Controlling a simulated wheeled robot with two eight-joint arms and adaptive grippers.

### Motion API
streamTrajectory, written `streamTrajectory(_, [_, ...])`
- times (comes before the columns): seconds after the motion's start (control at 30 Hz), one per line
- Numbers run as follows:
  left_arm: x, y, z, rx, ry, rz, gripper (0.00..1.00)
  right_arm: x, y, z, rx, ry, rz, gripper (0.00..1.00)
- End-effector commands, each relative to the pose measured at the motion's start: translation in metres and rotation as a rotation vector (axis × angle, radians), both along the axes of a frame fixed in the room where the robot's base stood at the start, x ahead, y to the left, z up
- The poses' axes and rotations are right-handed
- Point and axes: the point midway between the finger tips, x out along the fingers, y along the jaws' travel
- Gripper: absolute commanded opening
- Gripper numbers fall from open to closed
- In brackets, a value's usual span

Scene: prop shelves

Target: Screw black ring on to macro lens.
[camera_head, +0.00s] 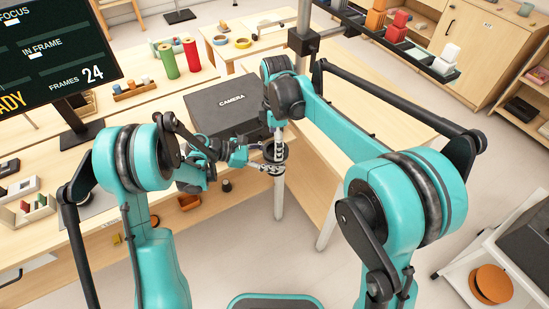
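My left gripper (258,150) reaches in from the left at the centre of the view, in front of the black camera case. My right gripper (274,165) points down at the same spot, close against the left one. A dark round piece (279,153) shows between the two grippers. It is too small and covered to tell whether it is the black ring, the macro lens or both together. Whether either gripper is shut on it cannot be made out. A small black cylinder (226,186) stands on the table just left of the grippers.
The black case marked CAMERA (229,105) stands on the table behind the grippers. A monitor (52,52) is at the left. Red (191,54) and green (168,60) rolls stand behind. A rail with coloured blocks (395,32) hangs upper right.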

Motion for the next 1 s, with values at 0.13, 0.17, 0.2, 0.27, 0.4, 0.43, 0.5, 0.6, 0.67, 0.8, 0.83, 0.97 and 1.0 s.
streamTrajectory(0.13, [0.000,0.000,0.001,-0.001,0.000,0.000,0.00,0.000,0.000,-0.020,0.000,0.000,0.000,0.88])
streamTrajectory(0.17, [0.000,0.000,0.001,-0.001,0.000,0.000,0.00,0.000,0.000,-0.023,0.000,0.000,0.000,0.88])
streamTrajectory(0.2, [0.000,0.000,0.001,-0.001,0.000,0.000,0.00,0.000,0.000,-0.026,0.000,0.000,0.000,0.88])
streamTrajectory(0.27, [0.000,0.000,0.001,-0.001,0.000,0.000,0.00,0.000,0.000,-0.029,0.000,0.000,0.000,0.88])
streamTrajectory(0.4, [0.000,0.000,0.001,-0.001,0.000,0.000,0.00,0.000,0.000,-0.033,0.000,0.000,0.000,0.88])
streamTrajectory(0.43, [0.000,0.000,0.001,-0.001,0.000,0.000,0.00,0.000,0.000,-0.033,0.000,0.000,0.000,0.88])
streamTrajectory(0.5, [0.000,0.000,0.001,-0.001,0.000,0.000,0.00,0.000,0.000,-0.033,0.000,0.000,0.000,0.88])
streamTrajectory(0.6, [0.000,0.000,0.001,-0.001,0.000,0.000,0.00,0.000,0.000,-0.032,0.000,0.000,0.000,0.88])
streamTrajectory(0.67, [0.000,0.000,0.001,-0.001,0.000,0.000,0.00,0.000,0.000,-0.032,0.000,0.000,0.000,0.72])
streamTrajectory(0.8, [0.000,0.000,0.001,-0.001,0.000,0.000,0.00,0.000,0.000,-0.032,0.000,0.000,0.000,0.35])
streamTrajectory(0.83, [0.000,0.000,0.001,-0.002,0.000,0.000,0.00,0.000,0.000,-0.032,0.000,0.000,0.000,0.35])
streamTrajectory(0.97, [0.000,0.000,0.001,-0.002,0.000,0.000,0.00,0.000,0.000,-0.032,0.000,-0.001,-0.025,0.35])
streamTrajectory(1.0, [0.000,0.000,0.001,-0.002,0.000,-0.001,0.00,0.000,0.000,-0.032,0.000,-0.001,-0.062,0.35])
